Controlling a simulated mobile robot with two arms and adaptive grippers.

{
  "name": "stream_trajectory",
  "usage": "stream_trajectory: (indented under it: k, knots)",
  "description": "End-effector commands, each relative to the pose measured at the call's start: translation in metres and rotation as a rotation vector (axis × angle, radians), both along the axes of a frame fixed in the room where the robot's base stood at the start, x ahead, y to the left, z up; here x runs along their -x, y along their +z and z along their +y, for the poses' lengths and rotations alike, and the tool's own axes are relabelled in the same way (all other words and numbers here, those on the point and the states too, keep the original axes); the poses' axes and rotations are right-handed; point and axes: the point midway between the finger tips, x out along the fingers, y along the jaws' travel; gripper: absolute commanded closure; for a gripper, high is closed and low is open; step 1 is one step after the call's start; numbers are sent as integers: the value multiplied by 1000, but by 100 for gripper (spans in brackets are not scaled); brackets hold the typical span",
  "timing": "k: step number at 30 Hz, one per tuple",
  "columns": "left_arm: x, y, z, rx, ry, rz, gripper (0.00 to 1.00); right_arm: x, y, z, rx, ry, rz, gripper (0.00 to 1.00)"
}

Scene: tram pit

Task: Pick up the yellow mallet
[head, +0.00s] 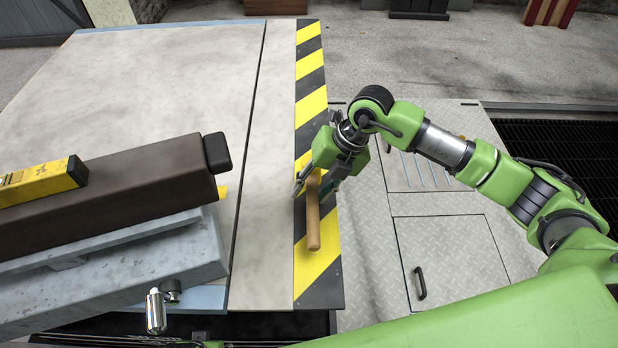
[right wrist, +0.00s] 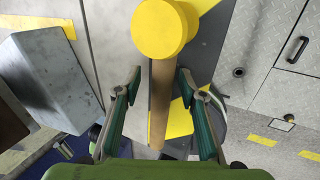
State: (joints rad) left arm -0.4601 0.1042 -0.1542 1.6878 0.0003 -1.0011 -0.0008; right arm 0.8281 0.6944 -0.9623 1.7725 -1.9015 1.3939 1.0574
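The yellow mallet (head: 313,222) lies over the black-and-yellow striped edge of the pale table; its wooden handle shows in the head view. My right gripper (head: 316,184) is down at the mallet and partly covers it. In the right wrist view the mallet's round yellow head (right wrist: 165,28) is at the top. Its handle runs down between the two fingers of my right gripper (right wrist: 159,76). The fingers are apart, one on each side of the handle, with visible gaps. In the head view the mallet head is hard to tell from the gripper and stripes. My left gripper is not in view.
The pale table (head: 180,80) is clear at its far side. A brown beam (head: 120,185) on a grey support (head: 120,265) stands at left, with a yellow spirit level (head: 45,180) on it. Metal floor plates with a hatch handle (head: 420,283) lie at right.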

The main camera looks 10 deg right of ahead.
Motion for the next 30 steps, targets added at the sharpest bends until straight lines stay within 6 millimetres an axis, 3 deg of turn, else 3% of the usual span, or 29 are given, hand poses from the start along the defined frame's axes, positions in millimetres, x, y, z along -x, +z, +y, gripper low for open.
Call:
stream_trajectory:
  k: [8, 13, 25, 30]
  knots:
    - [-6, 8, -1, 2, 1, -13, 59, -2, -8, 3, 0, -1, -3, 63]
    - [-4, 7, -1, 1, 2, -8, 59, -1, -8, 3, -1, -1, -2, 100]
    - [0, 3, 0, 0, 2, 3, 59, -2, -4, 3, -2, -1, -5, 100]
    - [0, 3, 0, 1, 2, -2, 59, -2, 9, 3, -3, -1, -5, 100]
